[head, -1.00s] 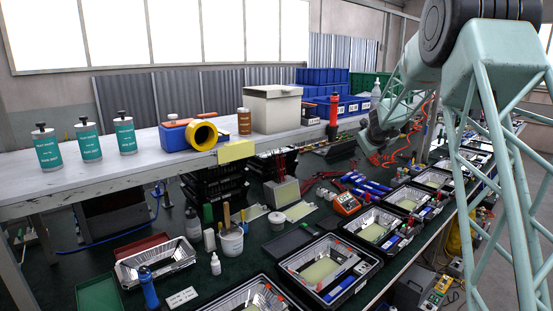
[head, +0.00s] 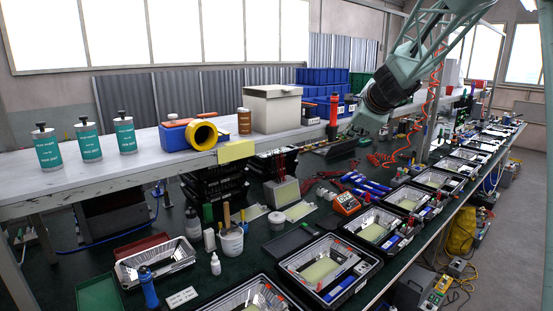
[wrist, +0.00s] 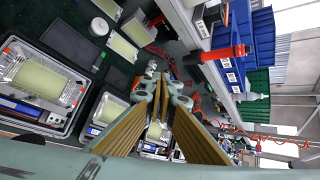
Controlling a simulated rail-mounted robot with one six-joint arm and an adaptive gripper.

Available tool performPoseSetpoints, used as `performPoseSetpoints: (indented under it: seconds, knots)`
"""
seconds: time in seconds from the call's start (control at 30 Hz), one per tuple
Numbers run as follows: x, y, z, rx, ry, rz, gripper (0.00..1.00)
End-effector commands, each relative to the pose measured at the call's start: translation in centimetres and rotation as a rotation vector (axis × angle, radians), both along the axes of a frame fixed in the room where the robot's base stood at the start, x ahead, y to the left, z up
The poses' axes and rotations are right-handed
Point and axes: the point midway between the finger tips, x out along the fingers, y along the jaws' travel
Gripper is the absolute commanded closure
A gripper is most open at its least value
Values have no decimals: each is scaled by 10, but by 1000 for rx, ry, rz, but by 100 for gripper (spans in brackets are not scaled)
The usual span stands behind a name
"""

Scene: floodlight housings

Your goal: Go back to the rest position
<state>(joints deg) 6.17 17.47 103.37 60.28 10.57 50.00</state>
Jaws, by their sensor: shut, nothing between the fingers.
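My gripper (head: 364,126) hangs in the air in the head view, in front of the blue bins and above the back part of the bench, with my arm reaching in from the upper right. In the wrist view my gripper (wrist: 163,90) shows two brown-padded fingers closed toward each other, with nothing held between them. A row of black floodlight housings (head: 327,271) with silver reflectors and pale yellow panels lies along the front of the dark green bench. One housing also shows at the left of the wrist view (wrist: 42,82).
A raised white shelf (head: 110,180) holds canisters, a yellow-ringed blue item (head: 189,135), a beige box (head: 270,108) and blue bins (head: 325,83). A red torch-like tool (head: 333,112) stands near my gripper. A coiled red hose (head: 385,160) hangs to its right. The floor aisle at right is partly clear.

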Motion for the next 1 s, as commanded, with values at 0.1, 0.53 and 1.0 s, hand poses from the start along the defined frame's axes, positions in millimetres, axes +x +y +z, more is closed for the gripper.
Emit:
performPoseSetpoints:
  seconds: [0.1, 0.53, 1.0]
  knots:
    - [-26, 14, 11, -55, 4, 72, 100]
    - [-124, 58, 33, -255, 30, 331, 100]
    - [-242, 90, 37, -475, 63, 604, 100]
